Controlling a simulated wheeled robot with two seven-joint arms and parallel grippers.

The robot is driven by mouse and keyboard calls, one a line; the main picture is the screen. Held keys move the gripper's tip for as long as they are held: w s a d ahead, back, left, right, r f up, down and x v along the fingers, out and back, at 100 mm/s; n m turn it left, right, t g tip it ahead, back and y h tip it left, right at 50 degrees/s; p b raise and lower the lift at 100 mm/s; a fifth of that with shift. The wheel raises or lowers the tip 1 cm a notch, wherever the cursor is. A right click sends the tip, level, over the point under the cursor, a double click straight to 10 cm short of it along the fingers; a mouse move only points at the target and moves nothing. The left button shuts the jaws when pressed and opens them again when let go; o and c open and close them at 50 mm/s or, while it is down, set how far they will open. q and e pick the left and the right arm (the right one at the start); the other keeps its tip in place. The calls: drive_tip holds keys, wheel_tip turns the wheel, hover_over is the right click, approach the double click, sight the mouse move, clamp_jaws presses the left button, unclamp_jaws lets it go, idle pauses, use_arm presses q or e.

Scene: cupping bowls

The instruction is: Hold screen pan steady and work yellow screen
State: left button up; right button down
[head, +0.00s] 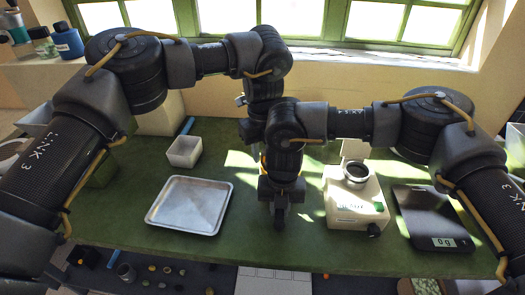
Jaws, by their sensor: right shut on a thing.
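My right gripper (280,217) points down over the middle of the green table, between the metal tray and the white machine. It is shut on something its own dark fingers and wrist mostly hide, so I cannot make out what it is. I cannot clearly pick out the screen pan.
A shallow metal tray (155,216) lies left of my right gripper, with a white square bowl (184,160) behind it. A white machine (355,208) and a black scale (418,208) reading 0 g stand right. A blue stick (186,126) lies at the back. Front centre looks clear.

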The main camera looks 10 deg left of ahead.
sight(263, 168)
use_arm(q)
drive_tip(key=shift+f, duration=0.1)
wheel_tip(263, 168, down, 6)
drive_tip(key=shift+f, duration=0.1)
clamp_jaws()
drive_tip(key=shift+r, duration=0.2)
